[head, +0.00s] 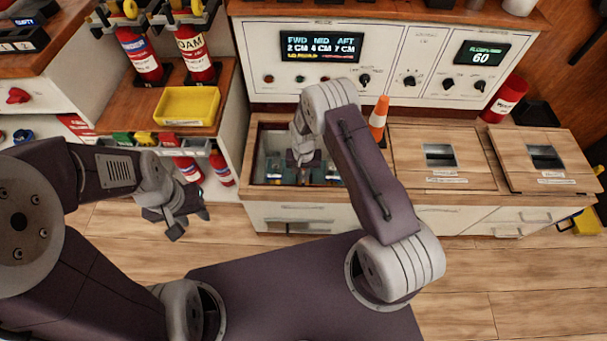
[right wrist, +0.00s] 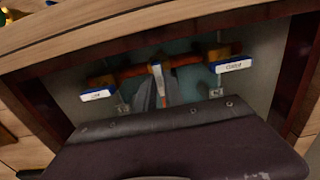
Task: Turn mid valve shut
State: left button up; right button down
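The open hatch box (head: 258,150) in the counter holds a row of valves on an orange-red pipe. In the right wrist view, a left valve handle (right wrist: 98,93) and a right valve handle (right wrist: 232,65) are blue with white labels, both lying crosswise in the picture. The mid valve handle (right wrist: 156,70) is between them, seen nearly end-on. My right gripper (head: 303,178) reaches down into the box; its grey fingers (right wrist: 160,98) are close at the mid handle. Whether they grip it is unclear. My left gripper (head: 186,222) hangs empty left of the box, fingers apart.
An orange cone (head: 379,118) stands right behind the box. Two wooden hatch covers (head: 410,145) (head: 520,150) lie to the right. The control panel (head: 400,75) rises behind. A yellow tray (head: 187,106) and fire extinguishers (head: 195,55) are at left.

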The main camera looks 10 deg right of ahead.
jog(key=n+p, duration=0.1)
jog(key=n, duration=0.3)
jog(key=shift+r, duration=0.1)
jog(key=n+p, duration=0.1)
jog(key=n, duration=0.3)
jog(key=n+p, duration=0.1)
jog(key=n, duration=0.8)
jog(key=shift+n+p, duration=0.35)
jog(key=shift+n, duration=0.05)
dwell(0.5)
jog(key=c, duration=1.4)
grip_release()
jog(key=shift+c, duration=0.2)
